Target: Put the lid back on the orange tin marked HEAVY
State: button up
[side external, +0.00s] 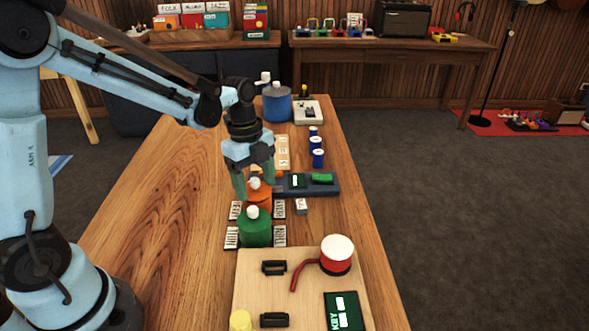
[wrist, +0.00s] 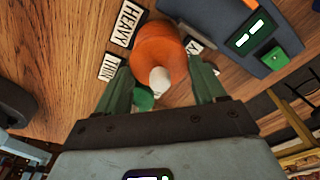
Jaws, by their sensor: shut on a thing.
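The orange tin (side external: 263,200) stands on the table beside white cards. One card reads HEAVY (wrist: 128,24) in the wrist view. An orange lid with a white knob (side external: 254,183) shows at its top; the knob also shows in the wrist view (wrist: 160,80). My gripper (side external: 253,190) points down there, with its green fingers on either side of the orange body (wrist: 158,45). It is shut on the orange lid. I cannot tell whether the lid touches the tin's rim, as the fingers and lid hide the seam.
A green tin (side external: 255,230) with a white knob stands close in front, beside THIN cards (wrist: 112,67). A blue-grey scale (side external: 330,187) lies behind right, near a small white block (side external: 301,206). Several blue cans (side external: 318,158) and a blue tin (side external: 277,105) stand farther back. A wooden board (side external: 255,290) fills the front.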

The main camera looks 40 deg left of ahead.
dwell(0.4)
jog(key=o, duration=1.1)
jog(key=shift+r, duration=3.5)
grip_shut()
jog(key=shift+f, duration=0.35)
